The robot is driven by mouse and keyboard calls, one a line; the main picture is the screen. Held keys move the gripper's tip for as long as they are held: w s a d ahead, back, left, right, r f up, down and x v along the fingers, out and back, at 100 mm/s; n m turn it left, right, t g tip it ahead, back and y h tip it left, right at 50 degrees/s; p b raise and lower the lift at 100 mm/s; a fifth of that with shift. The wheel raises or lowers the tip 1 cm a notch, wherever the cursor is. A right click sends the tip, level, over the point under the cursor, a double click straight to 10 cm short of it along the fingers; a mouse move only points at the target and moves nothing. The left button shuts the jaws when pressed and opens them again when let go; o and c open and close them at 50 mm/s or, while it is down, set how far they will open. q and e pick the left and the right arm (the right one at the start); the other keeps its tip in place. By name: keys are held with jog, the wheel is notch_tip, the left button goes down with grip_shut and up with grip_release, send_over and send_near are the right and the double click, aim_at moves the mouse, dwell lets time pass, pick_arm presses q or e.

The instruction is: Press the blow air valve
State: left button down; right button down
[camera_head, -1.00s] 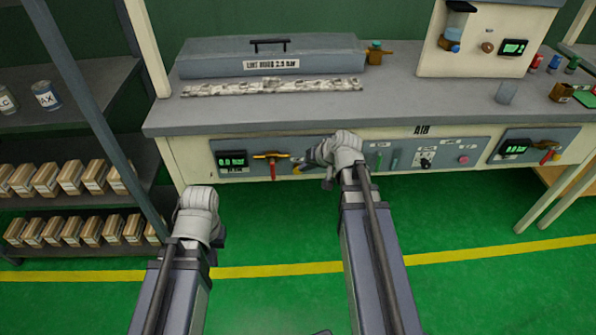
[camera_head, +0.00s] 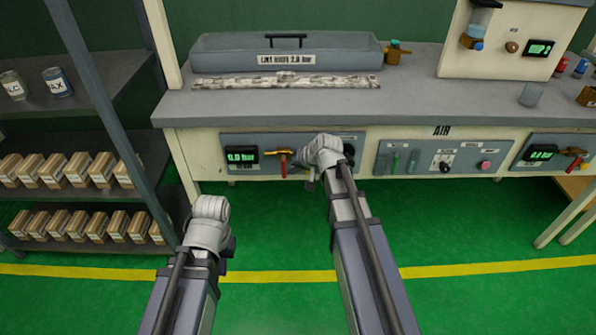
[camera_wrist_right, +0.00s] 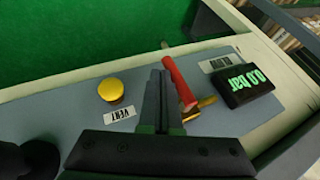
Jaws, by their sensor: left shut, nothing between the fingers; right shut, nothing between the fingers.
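On the left bench panel, a valve with a red lever (camera_head: 284,165) sits beside a green-lit display (camera_head: 242,155). In the right wrist view the red lever (camera_wrist_right: 179,82) hangs on a brass body and the display (camera_wrist_right: 248,84) reads 0.0 bar. A yellow button (camera_wrist_right: 111,90) is labelled VENT. My right gripper (camera_wrist_right: 161,84) is shut and empty, pointing at the panel between the yellow button and red lever; contact cannot be told. My left gripper (camera_head: 228,243) is shut, low in front of the shelf, mostly hidden by its wrist.
A middle panel (camera_head: 440,168) has green parts, a black knob and a pink button; a right panel (camera_head: 545,153) has another display. The grey bench (camera_head: 400,105) carries a long box (camera_head: 230,60). A shelf (camera_head: 95,195) with boxes stands left. Green floor (camera_head: 420,225) is open.

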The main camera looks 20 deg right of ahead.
jog(key=shift+f, duration=0.1)
jog(key=shift+f+y+b, duration=0.1)
jog(key=shift+y+b, duration=0.3)
jog(key=shift+b, duration=0.05)
